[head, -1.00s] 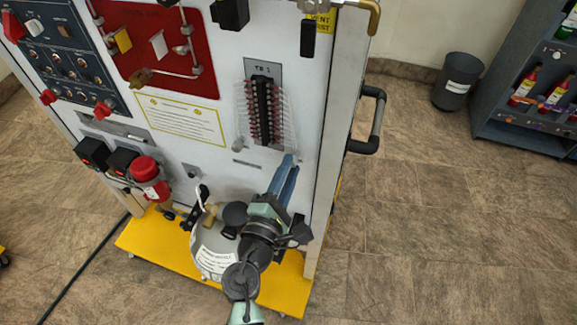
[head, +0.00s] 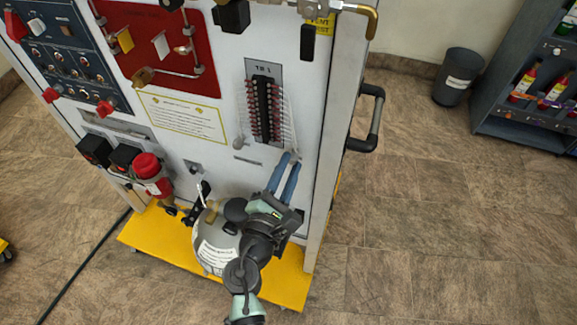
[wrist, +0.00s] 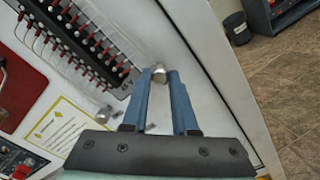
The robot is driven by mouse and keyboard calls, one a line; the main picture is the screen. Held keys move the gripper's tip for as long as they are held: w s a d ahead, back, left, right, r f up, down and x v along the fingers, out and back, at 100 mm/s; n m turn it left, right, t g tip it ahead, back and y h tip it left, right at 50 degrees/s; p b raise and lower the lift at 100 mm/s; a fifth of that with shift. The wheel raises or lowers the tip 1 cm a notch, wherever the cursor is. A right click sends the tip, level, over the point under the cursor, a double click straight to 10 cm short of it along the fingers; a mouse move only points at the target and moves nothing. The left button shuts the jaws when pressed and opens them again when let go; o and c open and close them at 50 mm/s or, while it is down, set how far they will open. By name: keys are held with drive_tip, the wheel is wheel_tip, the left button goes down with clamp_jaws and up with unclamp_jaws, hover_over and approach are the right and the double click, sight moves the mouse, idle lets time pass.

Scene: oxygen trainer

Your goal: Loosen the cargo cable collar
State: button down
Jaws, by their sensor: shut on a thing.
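My gripper (wrist: 159,75) has its two blue fingers on either side of a small silver round collar (wrist: 159,68) on the white panel. The fingers are shut on this collar, below the right lower end of the terminal strip. In the head view my gripper (head: 291,157) reaches up to the same spot, and the fingertips mostly hide the collar there. A second silver fitting (head: 239,143) sits at the strip's lower left. No label naming either collar is readable.
The terminal strip (head: 265,108) with red-tipped wires is just above my fingertips. A black handle (head: 377,120) juts from the panel's right side.

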drive_tip(key=shift+f, duration=0.1)
drive_tip(key=c, duration=0.7)
unclamp_jaws()
drive_tip(key=b+v, duration=0.1)
drive_tip(key=v, duration=1.2)
